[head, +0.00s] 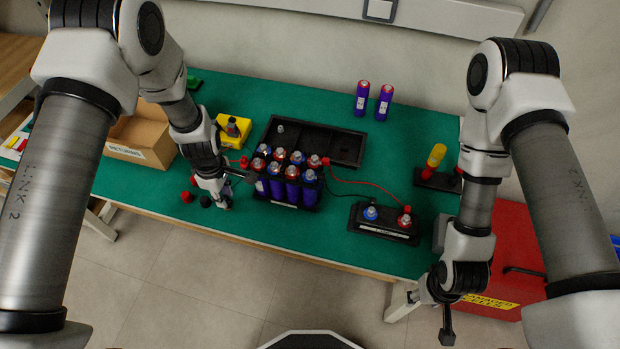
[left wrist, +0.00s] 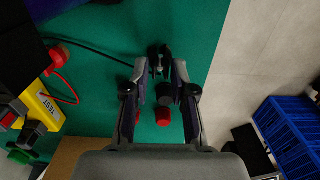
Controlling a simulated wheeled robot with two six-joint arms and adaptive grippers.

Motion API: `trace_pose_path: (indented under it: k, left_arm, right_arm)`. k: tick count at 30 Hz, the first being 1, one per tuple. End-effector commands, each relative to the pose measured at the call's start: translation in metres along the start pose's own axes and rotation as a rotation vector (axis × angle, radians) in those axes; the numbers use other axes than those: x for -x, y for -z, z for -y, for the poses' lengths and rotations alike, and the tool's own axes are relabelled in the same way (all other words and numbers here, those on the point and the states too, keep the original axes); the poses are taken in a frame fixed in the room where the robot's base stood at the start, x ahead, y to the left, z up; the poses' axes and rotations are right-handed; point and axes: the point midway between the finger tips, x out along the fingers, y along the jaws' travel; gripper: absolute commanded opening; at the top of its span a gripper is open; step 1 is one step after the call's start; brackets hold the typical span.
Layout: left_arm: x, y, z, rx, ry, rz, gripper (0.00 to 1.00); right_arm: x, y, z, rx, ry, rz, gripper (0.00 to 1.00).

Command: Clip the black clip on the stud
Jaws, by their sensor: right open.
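In the left wrist view the black clip (left wrist: 159,59) sits between the fingertips of my left gripper (left wrist: 160,72), which look closed on its sides. A black lead runs from it to the left. In the head view my left gripper (head: 226,192) is low at the left side of the cell pack (head: 286,190), with the dark clip (head: 243,177) toward the pack. Cells with metal studs (head: 297,158) on top fill the pack. I cannot tell which stud the task names. My right gripper (head: 447,325) is open, off the table's front edge.
The yellow tester (head: 234,130) stands behind my left gripper. Loose red (head: 187,197) and black (head: 205,201) caps lie near it. A black tray (head: 340,147) is behind the pack. A terminal block (head: 384,224) with red and blue posts stands right. Red and black leads cross between.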

Motion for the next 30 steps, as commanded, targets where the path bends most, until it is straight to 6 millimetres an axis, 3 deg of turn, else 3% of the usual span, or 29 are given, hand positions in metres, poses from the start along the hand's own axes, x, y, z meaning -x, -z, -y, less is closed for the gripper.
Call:
trace_pose_path:
  k: [5, 8, 14, 24, 30]
  left_arm:
    - [0.001, 0.000, 0.000, 0.000, -0.001, 0.000, 0.25]
    - [0.001, 0.000, 0.000, 0.000, 0.000, 0.000, 0.00]
    - [0.002, 0.000, 0.000, 0.000, -0.001, 0.000, 0.00]
    - [0.040, 0.000, 0.000, 0.000, -0.002, -0.001, 0.00]
    - [0.041, 0.000, 0.000, 0.000, -0.001, 0.000, 0.00]
  right_arm:
    - [0.001, 0.000, 0.000, 0.000, 0.000, 0.000, 0.50]
    - [0.001, 0.000, 0.000, 0.000, 0.000, 0.000, 0.50]
    - [0.002, 0.000, 0.000, 0.000, 0.000, 0.000, 0.50]
    - [0.031, 0.000, 0.000, 0.000, 0.000, 0.000, 0.50]
    - [0.031, 0.000, 0.000, 0.000, 0.000, 0.000, 0.50]
